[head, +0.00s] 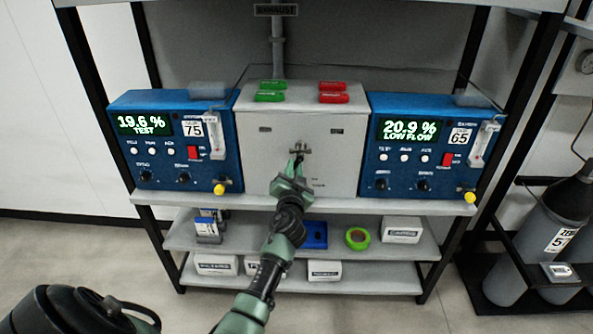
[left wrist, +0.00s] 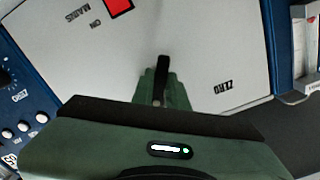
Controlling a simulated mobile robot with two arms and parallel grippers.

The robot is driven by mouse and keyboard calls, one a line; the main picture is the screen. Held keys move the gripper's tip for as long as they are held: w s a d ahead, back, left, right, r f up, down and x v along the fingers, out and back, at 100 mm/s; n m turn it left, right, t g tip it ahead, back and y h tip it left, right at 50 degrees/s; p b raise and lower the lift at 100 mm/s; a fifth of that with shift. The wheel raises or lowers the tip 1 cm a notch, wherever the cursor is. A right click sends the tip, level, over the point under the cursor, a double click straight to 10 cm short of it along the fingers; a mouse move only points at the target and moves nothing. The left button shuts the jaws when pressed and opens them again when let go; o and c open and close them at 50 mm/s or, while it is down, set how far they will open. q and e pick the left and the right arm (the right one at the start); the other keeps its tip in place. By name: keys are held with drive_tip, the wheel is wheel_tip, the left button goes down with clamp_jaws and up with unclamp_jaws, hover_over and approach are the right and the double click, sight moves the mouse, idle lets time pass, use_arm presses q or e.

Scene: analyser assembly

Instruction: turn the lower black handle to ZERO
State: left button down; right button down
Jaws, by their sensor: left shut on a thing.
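The black handle (left wrist: 160,80) is a narrow dark lever on the front of the pale grey box, and it sits between my fingertips in the left wrist view. My left gripper (left wrist: 162,94) has green fingers and is shut on the handle. In the head view, the left gripper (head: 297,170) reaches up to the middle of the box front (head: 255,160). It covers much of the handle there. The ZERO label (left wrist: 227,88) lies to the right of the handle in the left wrist view, where the lettering appears inverted. My right gripper is not in view.
Blue analysers stand left (head: 175,110) and right (head: 430,110) of the box, reading 19.6 % and 20.9 %. Green (head: 271,96) and red (head: 333,98) pieces lie on top. A lower shelf (head: 265,238) holds small boxes and green tape (head: 358,238). Grey cylinders (head: 535,240) stand right.

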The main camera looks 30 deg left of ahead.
use_arm(q)
drive_tip(key=shift+s+a+r+m+p, duration=0.15)
drive_tip(key=shift+r+m+p, duration=0.3)
drive_tip(key=shift+m, duration=1.4)
drive_tip(key=shift+s+a+r+m+p, duration=0.1)
drive_tip(key=shift+a+r+m+p, duration=0.25)
drive_tip(key=shift+m, duration=1.55)
drive_tip(key=shift+s+a+r+m+p, duration=0.1)
drive_tip(key=shift+r+m+p, duration=0.35)
drive_tip(key=shift+m, duration=1.4)
drive_tip(key=shift+f, duration=0.1)
drive_tip(key=c, duration=1.4)
unclamp_jaws()
drive_tip(key=shift+s+d, duration=0.1)
drive_tip(key=v, duration=0.7)
drive_tip(key=shift+s+d, duration=0.2)
drive_tip(key=shift+s, duration=0.05)
